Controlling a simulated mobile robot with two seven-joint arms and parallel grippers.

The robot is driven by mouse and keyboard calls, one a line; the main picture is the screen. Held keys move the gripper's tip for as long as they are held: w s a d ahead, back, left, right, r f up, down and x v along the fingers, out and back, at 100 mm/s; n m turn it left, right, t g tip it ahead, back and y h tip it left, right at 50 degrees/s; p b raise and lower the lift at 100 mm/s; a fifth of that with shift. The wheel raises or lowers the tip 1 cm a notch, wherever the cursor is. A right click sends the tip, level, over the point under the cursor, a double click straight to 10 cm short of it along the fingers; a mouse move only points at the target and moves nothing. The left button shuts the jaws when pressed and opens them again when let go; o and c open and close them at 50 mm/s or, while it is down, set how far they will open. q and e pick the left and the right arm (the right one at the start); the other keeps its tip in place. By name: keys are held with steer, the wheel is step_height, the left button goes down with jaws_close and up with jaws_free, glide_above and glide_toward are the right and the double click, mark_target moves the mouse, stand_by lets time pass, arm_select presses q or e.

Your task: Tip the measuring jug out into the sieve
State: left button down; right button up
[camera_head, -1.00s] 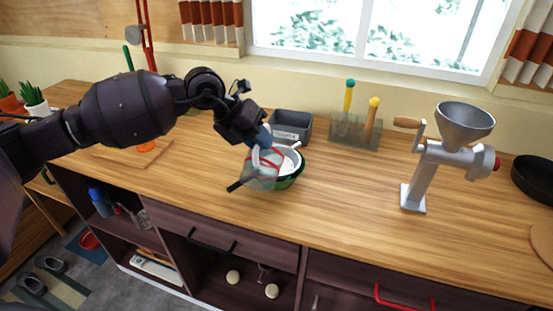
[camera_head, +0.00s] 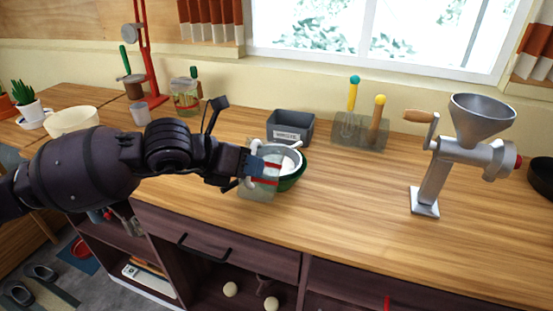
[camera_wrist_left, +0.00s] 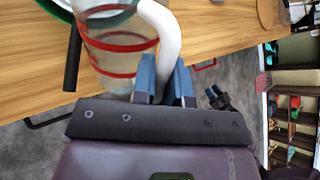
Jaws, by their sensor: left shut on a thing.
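The measuring jug (camera_head: 262,174) is clear with red bands and a white handle. My left gripper (camera_head: 252,165) is shut on that handle, which also shows between the fingers in the wrist view (camera_wrist_left: 166,35). The jug stands close to upright in front of the sieve, overlapping it in the head view; whether they touch I cannot tell. The sieve (camera_head: 296,156) is a grey round bowl sitting in a green bowl (camera_head: 291,183), with something white inside. A dark bar (camera_wrist_left: 72,58), likely the sieve's handle, shows beside the jug in the wrist view. The jug's contents are unclear.
Behind the sieve stand a grey labelled bin (camera_head: 291,127) and a holder (camera_head: 360,132) with upright tools. A metal grinder (camera_head: 430,180) stands to the right. A cream bowl (camera_head: 72,121) and a glass jar (camera_head: 186,98) are at the left. The counter front right is clear.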

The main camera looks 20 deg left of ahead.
mark_target(245, 184)
arm_select(q)
steer(key=shift+s+f+m+t+b, duration=0.3)
steer(key=shift+s+f+t+b, duration=0.35)
steer(key=shift+s+t+b, duration=0.2)
steer(key=shift+s+f+t+h+b, duration=0.3)
steer(key=shift+s+f+t+b, duration=0.25)
steer(key=shift+b, duration=0.2)
steer(key=shift+s+f+m+t+b, duration=0.4)
steer(key=shift+s+m+t+b, duration=0.1)
steer(key=shift+s+b, duration=0.1)
steer(key=shift+s, duration=0.15)
steer(key=shift+s+f+t+h, duration=0.1)
steer(key=shift+s+t+h, duration=0.05)
steer(key=shift+t+h, duration=0.25)
steer(key=f, duration=0.1)
steer(key=s+f+m+t+b, duration=0.1)
steer(key=f+m+t, duration=0.1)
steer(key=shift+s+h, duration=0.25)
steer(key=shift+h, duration=0.15)
arm_select(e)
steer(key=shift+g, duration=0.3)
steer(key=f, duration=0.5)
steer(key=shift+a, duration=0.3)
